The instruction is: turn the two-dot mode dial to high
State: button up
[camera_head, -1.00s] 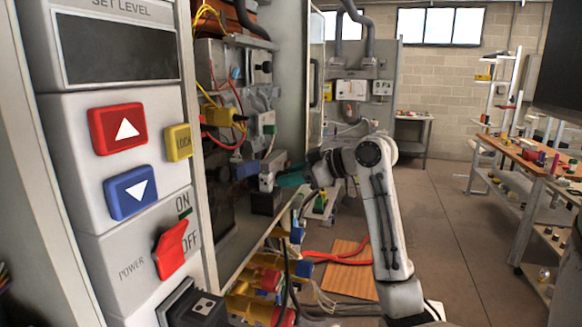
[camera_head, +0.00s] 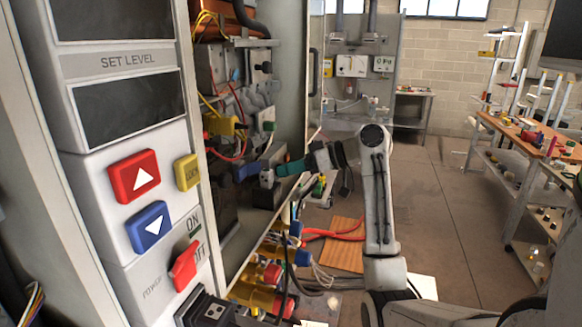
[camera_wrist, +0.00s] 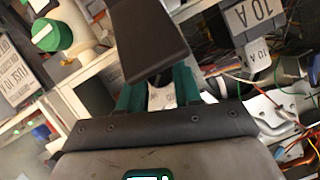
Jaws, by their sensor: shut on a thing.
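A black block marked with two light dots (camera_head: 212,310) shows at the lower edge of the panel in the head view. The rest of it is cut off by the frame, so its setting cannot be read. My gripper (camera_head: 282,169), with teal fingers, is well beyond it, inside the open cabinet. What this piece belongs to is not clear. No two-dot mark shows in the wrist view.
The panel has a red up button (camera_head: 134,176), a blue down button (camera_head: 148,227), a yellow lock button (camera_head: 187,172) and a red power switch (camera_head: 184,267). Cables and an orange-brown board (camera_head: 340,245) lie by the cabinet. A workbench (camera_head: 535,145) stands right; the floor between is clear.

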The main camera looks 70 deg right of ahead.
jog(key=o, duration=1)
jog(key=shift+o, duration=0.2)
jog(key=b+v, duration=0.3)
jog(key=v, duration=0.8)
jog(key=shift+d, duration=0.1)
